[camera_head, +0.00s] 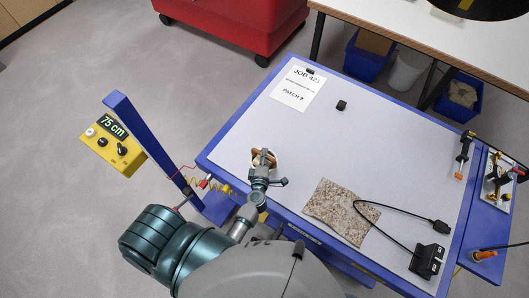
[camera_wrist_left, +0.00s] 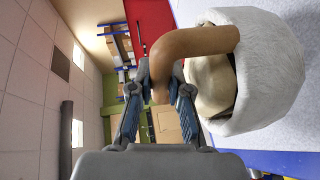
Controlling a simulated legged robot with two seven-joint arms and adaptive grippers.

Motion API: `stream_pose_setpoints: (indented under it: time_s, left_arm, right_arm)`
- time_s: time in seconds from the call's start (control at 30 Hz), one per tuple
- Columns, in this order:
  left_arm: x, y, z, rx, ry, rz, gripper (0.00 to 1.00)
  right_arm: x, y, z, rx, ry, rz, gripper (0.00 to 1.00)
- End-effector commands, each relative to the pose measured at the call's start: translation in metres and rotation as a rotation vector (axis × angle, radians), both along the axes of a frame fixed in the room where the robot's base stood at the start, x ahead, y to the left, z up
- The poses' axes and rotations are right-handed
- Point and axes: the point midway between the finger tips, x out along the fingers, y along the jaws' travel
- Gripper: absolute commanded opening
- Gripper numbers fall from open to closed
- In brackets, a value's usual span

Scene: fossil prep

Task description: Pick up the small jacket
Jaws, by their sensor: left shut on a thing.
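The small jacket (camera_wrist_left: 270,75) shows large at the right of the left wrist view, a rough white shell around a smooth cream middle. A brown curved handle (camera_wrist_left: 195,42) arches over it. My left gripper (camera_wrist_left: 161,78) is shut on the handle, with one finger at each side of it. In the head view the jacket (camera_head: 275,160) is small and partly hidden behind my left gripper (camera_head: 262,168), near the left edge of the blue-framed table (camera_head: 240,127). I cannot tell whether it touches the tabletop. My right gripper is out of view.
A job sheet (camera_head: 297,88) and a small black block (camera_head: 341,105) lie at the table's back. A speckled slab (camera_head: 335,210) with a black cable lies to the right of my arm. A yellow control box (camera_head: 113,148) stands left by a blue post. The table's middle is clear.

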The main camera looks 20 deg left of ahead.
Motion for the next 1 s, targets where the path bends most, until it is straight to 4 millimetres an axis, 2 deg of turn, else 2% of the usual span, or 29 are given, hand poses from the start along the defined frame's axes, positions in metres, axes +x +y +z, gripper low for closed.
stream_pose_setpoints:
  time_s: [0.4,0.53,0.73,1.0]
  left_arm:
    - [-0.092,-0.028,0.008,0.000,-0.002,0.001,0.00]
    - [-0.114,-0.036,0.011,0.001,-0.003,0.000,0.00]
    - [-0.132,-0.041,0.014,0.000,-0.004,0.001,0.00]
    - [-0.132,-0.049,0.016,0.000,-0.007,-0.008,0.00]
  right_arm:
    - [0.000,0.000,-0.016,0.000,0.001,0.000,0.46]
    - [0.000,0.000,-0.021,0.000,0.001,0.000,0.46]
    - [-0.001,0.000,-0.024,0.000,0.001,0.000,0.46]
    - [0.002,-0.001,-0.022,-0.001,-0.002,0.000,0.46]
